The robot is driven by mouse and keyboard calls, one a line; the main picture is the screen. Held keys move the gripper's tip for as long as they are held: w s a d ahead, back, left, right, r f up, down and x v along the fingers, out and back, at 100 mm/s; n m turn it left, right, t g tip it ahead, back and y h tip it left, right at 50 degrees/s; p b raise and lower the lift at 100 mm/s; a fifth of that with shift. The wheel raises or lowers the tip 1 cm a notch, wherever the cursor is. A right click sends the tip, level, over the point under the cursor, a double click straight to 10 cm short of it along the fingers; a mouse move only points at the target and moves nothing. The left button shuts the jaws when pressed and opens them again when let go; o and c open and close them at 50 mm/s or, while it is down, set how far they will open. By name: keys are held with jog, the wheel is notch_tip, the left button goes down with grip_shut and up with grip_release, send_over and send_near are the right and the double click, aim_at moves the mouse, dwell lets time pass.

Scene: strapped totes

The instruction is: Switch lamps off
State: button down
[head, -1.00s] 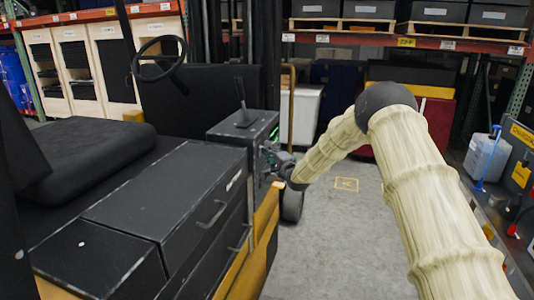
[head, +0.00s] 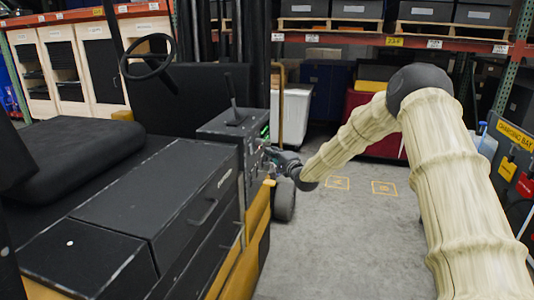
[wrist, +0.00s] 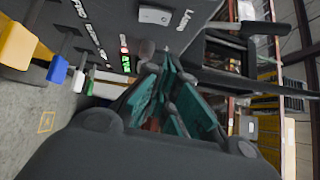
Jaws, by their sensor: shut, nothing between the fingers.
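A dark control panel (wrist: 110,22) fills the top of the wrist view. It bears a pale switch plate (wrist: 155,15) beside the word "LAMPS", a small red light (wrist: 123,42) and lit green lights (wrist: 126,63). In the head view the panel (head: 252,152) is on the side of the black vehicle's console, mostly too small to read. My gripper (wrist: 160,78) has teal fingers drawn together, empty, just below the panel in the wrist view. Whether its tips touch the panel I cannot tell. My gripper (head: 270,154) also shows small beside the console in the head view.
Yellow (wrist: 18,45), blue (wrist: 58,70) and white (wrist: 78,80) tags or handles hang along the panel. The vehicle has a lever (head: 233,112) and a steering wheel (head: 150,56). Grey floor (head: 330,235) is clear between the vehicle and my arm. Shelving stands behind.

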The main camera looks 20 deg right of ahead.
jog(key=s, duration=0.2)
jog(key=s+d, duration=0.1)
jog(key=s, duration=0.1)
jog(key=s+b, duration=0.1)
jog(key=shift+s+d+r, duration=0.15)
jog(key=shift+s+r, duration=0.2)
jog(key=shift+s, duration=0.05)
jog(key=shift+f, duration=0.1)
